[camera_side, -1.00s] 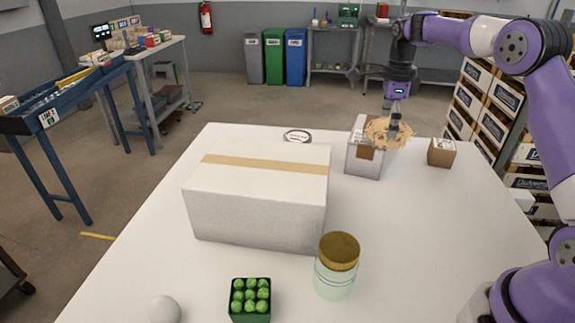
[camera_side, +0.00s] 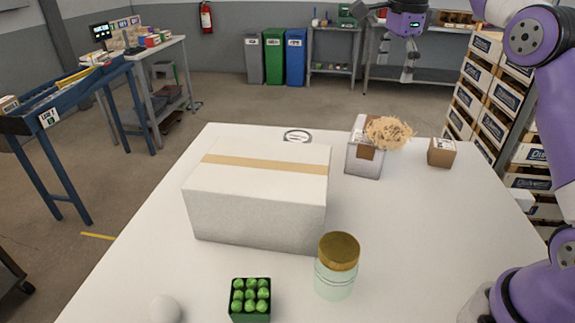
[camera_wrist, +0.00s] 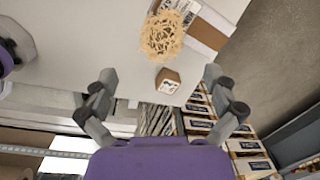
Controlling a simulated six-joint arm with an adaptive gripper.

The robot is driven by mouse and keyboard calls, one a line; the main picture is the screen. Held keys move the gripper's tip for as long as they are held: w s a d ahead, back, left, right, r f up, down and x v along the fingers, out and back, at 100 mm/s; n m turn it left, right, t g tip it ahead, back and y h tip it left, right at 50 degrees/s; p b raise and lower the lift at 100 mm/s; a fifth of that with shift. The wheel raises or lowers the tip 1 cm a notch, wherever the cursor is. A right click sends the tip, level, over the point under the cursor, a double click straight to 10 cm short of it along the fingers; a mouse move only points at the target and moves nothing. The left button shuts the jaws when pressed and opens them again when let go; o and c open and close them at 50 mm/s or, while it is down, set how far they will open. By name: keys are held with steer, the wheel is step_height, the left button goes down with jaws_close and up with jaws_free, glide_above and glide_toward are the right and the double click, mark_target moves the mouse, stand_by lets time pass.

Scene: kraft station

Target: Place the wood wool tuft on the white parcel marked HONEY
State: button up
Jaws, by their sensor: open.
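The wood wool tuft (camera_side: 389,132) is a pale straw-coloured tangle. It rests on top of a white parcel (camera_side: 363,164) at the back right of the table, over its right part. The wrist view also shows the tuft (camera_wrist: 162,36) against the parcel (camera_wrist: 215,22); print shows on the parcel, but I cannot read whether it says HONEY. My gripper (camera_side: 397,60) is well above and behind the tuft, apart from it. In the wrist view its fingers (camera_wrist: 160,92) are spread wide with nothing between them.
A small brown box (camera_side: 441,152) stands right of the parcel. A large white carton (camera_side: 260,205) with a tan tape strip fills the table's middle left. A gold-lidded jar (camera_side: 336,268), a green crate (camera_side: 250,300) and a white ball (camera_side: 165,309) stand in front.

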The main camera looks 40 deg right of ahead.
steer(key=s+a+r+n+t, duration=0.1)
steer(key=s+a+n+t, duration=0.2)
steer(key=s+a+n, duration=0.8)
steer(key=s+a+f+n+t, duration=0.1)
steer(key=s+f+n, duration=0.5)
steer(key=n, duration=0.6)
step_height(320, 180, down, 2)
steer(key=shift+s+a+f+t, duration=0.15)
steer(key=shift+s+a+t, duration=0.25)
steer(key=shift+a, duration=0.45)
